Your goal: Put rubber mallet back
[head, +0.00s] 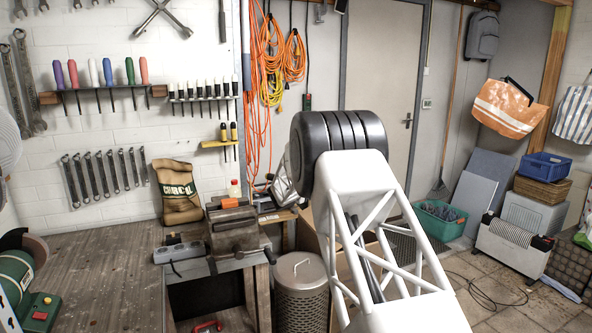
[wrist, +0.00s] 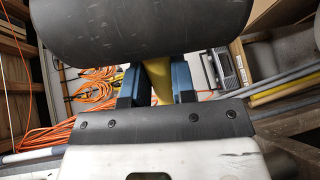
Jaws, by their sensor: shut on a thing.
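In the wrist view my gripper (wrist: 157,84) has its two blue fingers closed on the yellow handle (wrist: 159,80) of the rubber mallet. The mallet's large dark, rounded head (wrist: 140,25) fills the top of that view, just beyond the fingertips. The lower end of the handle is hidden behind my gripper's dark plate. In the head view my arm hides the mallet and the fingers; only a pale part of my arm's end shows left of the black joint. I cannot make out the mallet's storage place.
A workbench (head: 90,270) with a vise (head: 232,228) stands left of my arm, a metal bin (head: 300,288) below. Tools hang on the wall. Orange cords (head: 262,90) hang behind my arm; orange cords (wrist: 95,100) also show in the wrist view, with long rods (wrist: 285,90) at right.

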